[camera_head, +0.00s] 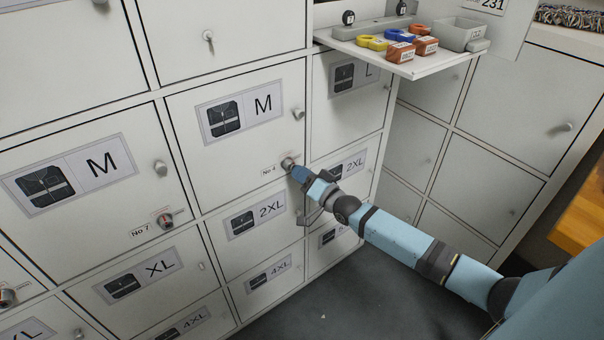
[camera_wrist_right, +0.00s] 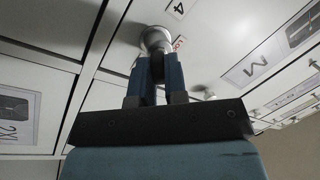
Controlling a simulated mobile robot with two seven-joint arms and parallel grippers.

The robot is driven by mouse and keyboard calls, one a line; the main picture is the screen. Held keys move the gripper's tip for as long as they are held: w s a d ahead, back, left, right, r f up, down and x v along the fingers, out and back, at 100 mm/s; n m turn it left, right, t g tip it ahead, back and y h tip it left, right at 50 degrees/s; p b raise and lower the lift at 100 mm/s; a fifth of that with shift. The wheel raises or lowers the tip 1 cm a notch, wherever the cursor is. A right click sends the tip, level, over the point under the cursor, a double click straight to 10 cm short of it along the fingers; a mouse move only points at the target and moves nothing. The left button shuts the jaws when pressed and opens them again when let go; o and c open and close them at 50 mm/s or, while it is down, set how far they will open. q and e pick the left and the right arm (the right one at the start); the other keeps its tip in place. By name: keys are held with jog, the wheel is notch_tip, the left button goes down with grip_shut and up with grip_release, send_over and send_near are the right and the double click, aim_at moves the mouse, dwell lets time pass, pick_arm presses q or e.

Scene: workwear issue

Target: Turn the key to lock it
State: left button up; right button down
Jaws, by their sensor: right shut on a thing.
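The M locker door (camera_head: 238,150) with the No 4 label has a round metal lock (camera_head: 288,162) at its lower right corner. My right gripper (camera_head: 299,173) is right at this lock, its blue fingers shut and pointing into it. In the right wrist view, the lock (camera_wrist_right: 155,38) stands just beyond the fingertips of my right gripper (camera_wrist_right: 157,62). The key is hidden between the fingers, so its angle cannot be told. The door looks closed. My left gripper is not in view.
A neighbouring M door has another lock (camera_head: 166,220) with the No 7 label. A shelf (camera_head: 410,68) sticks out at upper right, bearing coloured tags and a grey bin (camera_head: 462,34). Several closed lockers surround the No 4 door. Dark floor (camera_head: 345,300) is clear below my right arm.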

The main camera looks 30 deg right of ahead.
jog(key=shift+w+r, duration=0.1)
jog(key=shift+r, duration=0.15)
jog(key=shift+r+n+p, duration=0.15)
jog(key=shift+n+p, duration=0.4)
jog(key=shift+n, duration=0.15)
jog(key=shift+r+n+g+p, duration=0.1)
jog(key=shift+n+g+p, duration=0.6)
jog(key=shift+n, duration=0.8)
jog(key=shift+w+n+p, duration=0.1)
jog(key=shift+n+p, duration=0.2)
jog(key=shift+w+a+f+p, duration=0.1)
jog(key=shift+a+f+p, duration=0.1)
jog(key=shift+p, duration=0.1)
